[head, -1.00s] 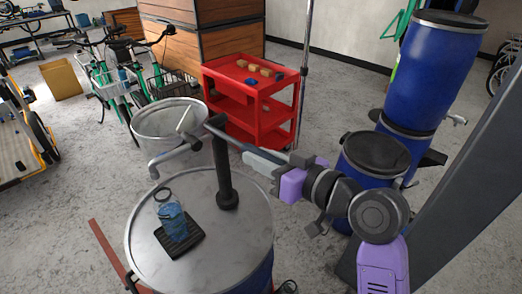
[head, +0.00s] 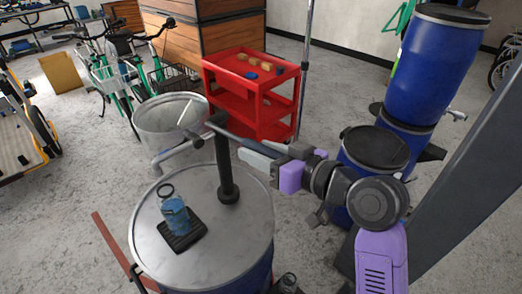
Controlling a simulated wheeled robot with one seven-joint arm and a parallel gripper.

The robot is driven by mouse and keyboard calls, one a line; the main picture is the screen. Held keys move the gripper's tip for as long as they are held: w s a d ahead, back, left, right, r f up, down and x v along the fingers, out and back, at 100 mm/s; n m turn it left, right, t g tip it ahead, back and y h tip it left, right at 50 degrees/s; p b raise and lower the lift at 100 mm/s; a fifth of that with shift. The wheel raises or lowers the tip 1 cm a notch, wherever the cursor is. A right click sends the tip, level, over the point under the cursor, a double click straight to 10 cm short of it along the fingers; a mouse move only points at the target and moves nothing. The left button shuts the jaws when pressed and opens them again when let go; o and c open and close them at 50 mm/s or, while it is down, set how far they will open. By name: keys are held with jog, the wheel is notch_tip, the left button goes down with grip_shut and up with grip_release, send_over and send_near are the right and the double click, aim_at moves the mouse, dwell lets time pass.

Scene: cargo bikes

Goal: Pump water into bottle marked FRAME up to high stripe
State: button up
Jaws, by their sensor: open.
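The clear blue-tinted bottle (head: 175,217) stands upright on a black pad (head: 188,240) on the drum lid (head: 225,238). A dark loop shows at its top. Its marking, stripes and water level are too small to read. The black hand pump (head: 227,170) rises from the lid to the bottle's right. Its grey spout (head: 170,156) bends down at the left, above and behind the bottle. The pump's lever (head: 238,138) reaches right towards my gripper (head: 258,154). My gripper is open, with its pale fingers at the lever; I cannot tell whether they touch it.
A grey metal bin (head: 172,135) stands behind the drum. A red cart (head: 250,100) with small blocks is further back. Blue barrels (head: 433,70) stand on the right. Green bikes (head: 115,75) and a wooden cabinet (head: 225,35) are at the back left.

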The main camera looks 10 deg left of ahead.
jog(key=b+v, duration=0.2)
jog(key=v, duration=0.5)
jog(key=shift+s+d, duration=0.25)
jog(key=shift+d, duration=0.1)
